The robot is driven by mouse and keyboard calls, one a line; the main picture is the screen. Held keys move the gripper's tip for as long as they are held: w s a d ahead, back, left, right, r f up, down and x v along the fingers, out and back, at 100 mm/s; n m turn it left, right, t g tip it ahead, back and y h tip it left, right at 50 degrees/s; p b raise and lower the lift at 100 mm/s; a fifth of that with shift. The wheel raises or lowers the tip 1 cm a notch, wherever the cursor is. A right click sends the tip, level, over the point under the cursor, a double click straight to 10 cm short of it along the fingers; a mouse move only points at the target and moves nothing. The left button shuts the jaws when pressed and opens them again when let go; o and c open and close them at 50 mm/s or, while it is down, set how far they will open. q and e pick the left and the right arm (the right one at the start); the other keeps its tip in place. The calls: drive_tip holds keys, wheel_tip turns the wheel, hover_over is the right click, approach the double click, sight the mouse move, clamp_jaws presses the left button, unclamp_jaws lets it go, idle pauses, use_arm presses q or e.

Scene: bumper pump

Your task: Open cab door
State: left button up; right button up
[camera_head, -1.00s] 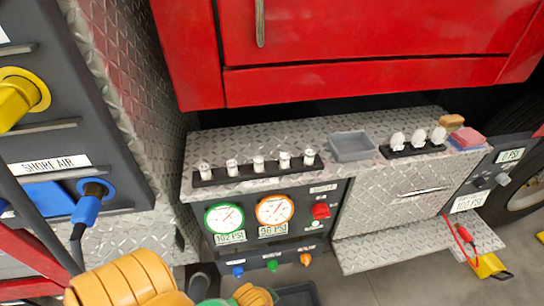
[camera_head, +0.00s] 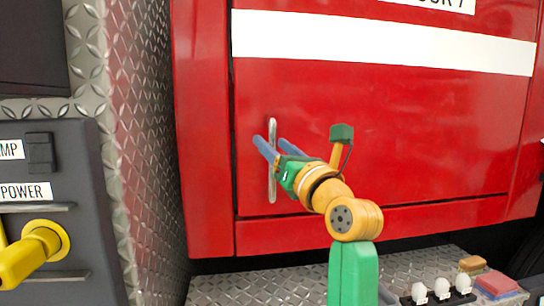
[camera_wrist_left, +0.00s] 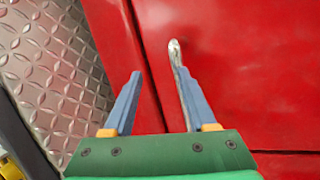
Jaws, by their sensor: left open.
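The red cab door (camera_head: 400,140) fills most of the head view and stands closed, with a white stripe across it. Its vertical silver handle (camera_head: 272,185) is near the door's left edge. My left gripper (camera_head: 272,146) is open at the handle, its blue fingers pointing toward the door. In the left wrist view the handle (camera_wrist_left: 175,52) shows beside and beyond the right finger, and the left finger is over the red panel near the door seam. Contact with the handle cannot be told. My right gripper is not in view.
A diamond-plate wall (camera_head: 135,150) and a dark panel with a yellow plug (camera_head: 35,250) stand at the left. Below the door is a diamond-plate ledge (camera_head: 255,287) with white knobs (camera_head: 442,287) and a red sponge-like block (camera_head: 496,283) at right.

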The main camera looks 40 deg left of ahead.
sight(274, 145)
use_arm(q)
drive_tip(key=h, duration=0.1)
drive_tip(key=w+h, duration=0.1)
drive_tip(key=d+t+h, duration=0.1)
drive_tip(key=h, duration=0.1)
drive_tip(key=shift+w+f+n+p, duration=0.25)
drive_tip(key=shift+w+n+p, duration=0.05)
drive_tip(key=p+x, duration=0.3)
drive_tip(key=x, duration=0.3)
drive_tip(key=shift+a, duration=0.15)
drive_tip(key=shift+w+a+f, duration=0.15)
drive_tip(key=shift+a, duration=0.1)
drive_tip(key=shift+d, duration=0.1)
drive_tip(key=shift+d, duration=0.1)
drive_tip(key=shift+c, duration=0.9)
clamp_jaws()
